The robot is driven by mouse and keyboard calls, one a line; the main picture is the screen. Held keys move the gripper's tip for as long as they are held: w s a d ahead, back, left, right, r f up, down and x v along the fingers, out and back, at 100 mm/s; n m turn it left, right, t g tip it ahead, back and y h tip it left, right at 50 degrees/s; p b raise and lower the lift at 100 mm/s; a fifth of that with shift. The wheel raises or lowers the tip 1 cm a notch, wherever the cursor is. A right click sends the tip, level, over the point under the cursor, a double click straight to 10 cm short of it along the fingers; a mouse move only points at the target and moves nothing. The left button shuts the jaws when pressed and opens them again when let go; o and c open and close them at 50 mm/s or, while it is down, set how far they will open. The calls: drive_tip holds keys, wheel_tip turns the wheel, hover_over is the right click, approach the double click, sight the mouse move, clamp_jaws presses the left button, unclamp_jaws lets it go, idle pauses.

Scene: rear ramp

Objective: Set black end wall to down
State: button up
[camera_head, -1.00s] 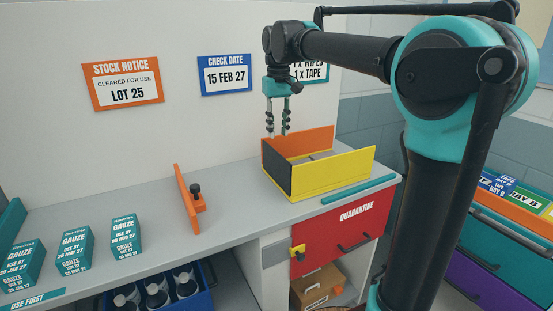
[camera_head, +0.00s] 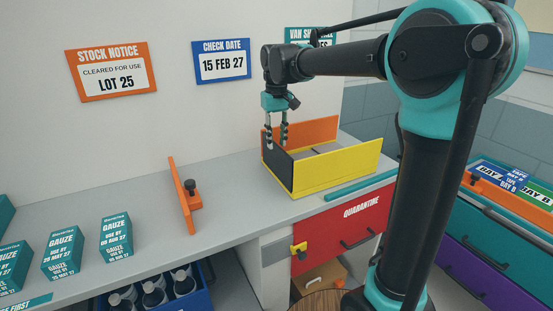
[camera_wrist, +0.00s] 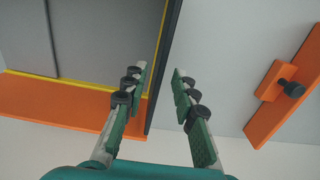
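The black end wall (camera_head: 277,173) stands upright at the left end of an open box on the grey counter. In the wrist view its dark edge (camera_wrist: 168,55) runs between my two fingers. My gripper (camera_head: 277,146) points down at the wall's top edge with its fingers apart. In the wrist view my gripper (camera_wrist: 159,70) has one finger on the box side and one on the outer side, with a gap to the wall on the outer side. Whether the inner finger touches the wall is unclear.
The box has a yellow front wall (camera_head: 338,166) and an orange back wall (camera_head: 318,130). An orange bracket with a black knob (camera_head: 186,195) stands on the counter to the left. Gauze boxes (camera_head: 116,236) stand farther left. A red quarantine drawer (camera_head: 342,228) is below.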

hover_over(276, 176)
drive_tip(key=f, duration=0.7)
drive_tip(key=shift+w+d+f, duration=0.1)
drive_tip(key=shift+w, duration=0.2)
drive_tip(key=shift+c, duration=0.2)
clamp_jaws()
